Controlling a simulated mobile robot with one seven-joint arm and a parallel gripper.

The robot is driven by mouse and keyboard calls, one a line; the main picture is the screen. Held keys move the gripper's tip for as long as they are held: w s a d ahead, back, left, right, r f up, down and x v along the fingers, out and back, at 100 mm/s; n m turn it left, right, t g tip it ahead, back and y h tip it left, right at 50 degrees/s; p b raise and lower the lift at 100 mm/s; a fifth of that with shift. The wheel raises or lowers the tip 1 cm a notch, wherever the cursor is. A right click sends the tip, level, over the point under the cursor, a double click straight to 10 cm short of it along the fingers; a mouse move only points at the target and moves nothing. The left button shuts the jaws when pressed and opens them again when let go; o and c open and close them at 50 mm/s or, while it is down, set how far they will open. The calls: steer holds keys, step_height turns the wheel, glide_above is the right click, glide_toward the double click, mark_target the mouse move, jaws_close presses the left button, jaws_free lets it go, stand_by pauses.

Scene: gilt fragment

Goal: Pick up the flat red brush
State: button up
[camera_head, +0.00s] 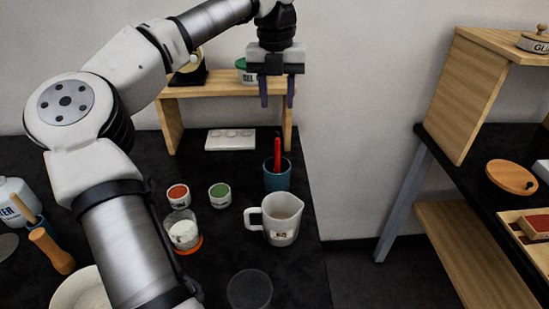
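The red brush (277,154) stands upright in a blue cup (277,180) on the black table. Its upper red part shows above the rim; its lower end is hidden inside the cup. My gripper (277,104) points down above and in line with the brush in the picture. Its two dark purple fingers are apart with nothing between them. A gap shows between the fingertips and the top of the brush; how far apart they are in depth I cannot tell.
A wooden shelf (222,90) stands just behind the cup. A white jug (282,222), small red (178,194) and green (220,194) pots and a glass (182,232) stand in front. The table's right edge is near the cup. Another wooden shelf unit (470,95) is at right.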

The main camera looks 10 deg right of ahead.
mark_target(277, 138)
steer(key=f, duration=0.4)
steer(key=f+p, duration=0.1)
steer(key=f, duration=0.2)
steer(key=shift+s+d+f, duration=0.1)
steer(key=shift+s+f, duration=0.1)
steer(key=shift+f, duration=0.15)
steer(key=f, duration=0.1)
steer(key=f+p, duration=0.2)
steer(key=f, duration=0.1)
steer(key=shift+s+a, duration=0.2)
steer(key=shift+s, duration=0.05)
steer(key=shift+f, duration=0.65)
jaws_close()
